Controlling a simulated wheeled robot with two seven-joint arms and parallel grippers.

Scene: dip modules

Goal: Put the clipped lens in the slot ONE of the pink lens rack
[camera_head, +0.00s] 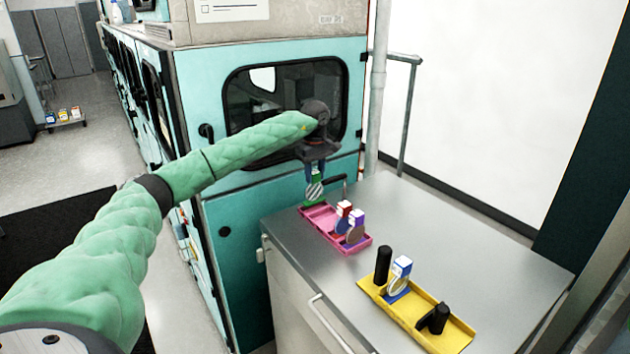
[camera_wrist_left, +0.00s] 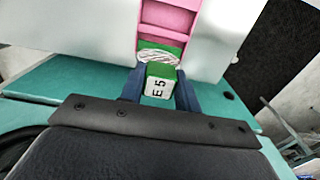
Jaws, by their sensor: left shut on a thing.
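My left gripper (camera_head: 315,170) is shut on the clipped lens (camera_head: 315,190), a clear round lens with a green clip. In the left wrist view the clip's top (camera_wrist_left: 160,86), marked "E 5", sits between my left gripper's fingers (camera_wrist_left: 160,80). The lens hangs down at the far left end of the pink lens rack (camera_head: 360,245). I cannot tell whether it touches the rack. Part of the rack's pink inside (camera_wrist_left: 165,18) shows in the left wrist view. Slot numbers cannot be read. My right gripper is out of view.
A red-and-white clip (camera_head: 344,208) and a purple clip (camera_head: 357,218) with lenses stand in the pink rack. A yellow rack (camera_head: 455,335) nearer the front holds black pieces and a blue-and-white clip (camera_head: 401,267). The metal tabletop (camera_head: 470,235) is clear behind. A teal cabinet (camera_head: 235,225) stands left.

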